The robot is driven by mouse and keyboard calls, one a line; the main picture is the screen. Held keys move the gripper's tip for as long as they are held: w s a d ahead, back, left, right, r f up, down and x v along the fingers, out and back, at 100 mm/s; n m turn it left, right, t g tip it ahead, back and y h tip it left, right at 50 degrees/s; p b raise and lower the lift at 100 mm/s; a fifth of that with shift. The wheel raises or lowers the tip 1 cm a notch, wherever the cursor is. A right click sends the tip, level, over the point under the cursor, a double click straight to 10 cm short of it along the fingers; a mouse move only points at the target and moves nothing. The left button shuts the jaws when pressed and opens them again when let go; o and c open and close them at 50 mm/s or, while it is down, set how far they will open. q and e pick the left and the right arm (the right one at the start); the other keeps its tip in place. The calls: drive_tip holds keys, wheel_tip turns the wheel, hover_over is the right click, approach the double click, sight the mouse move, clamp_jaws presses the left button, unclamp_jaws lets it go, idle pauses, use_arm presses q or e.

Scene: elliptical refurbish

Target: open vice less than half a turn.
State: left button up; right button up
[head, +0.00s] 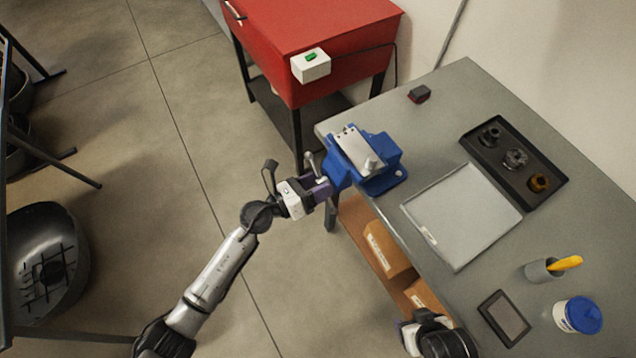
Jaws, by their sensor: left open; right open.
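A blue vice (383,152) is mounted at the near left corner of the grey workbench. A grey metal block (355,148) sits in the top of its jaws. The vice's handle (311,164) shows as a short grey bar at its front, beside my gripper. My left gripper (324,187) is at the front of the vice, close to the handle. Its fingers are open; whether they touch the handle or screw cannot be told. My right gripper (408,335) is only partly in view at the bottom, by the bench's front edge, and its fingertips are hard to see.
On the workbench (440,115) are a black tray (550,200) with several round parts, a flat grey tray (462,215), a cup (541,269), a blue-lidded tub (577,316) and a dark tablet (504,318). A red cabinet (320,45) stands behind. Cardboard boxes (386,248) sit below.

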use_arm(q)
drive_tip(key=shift+c, duration=0.3)
clamp_jaws()
idle(0.4)
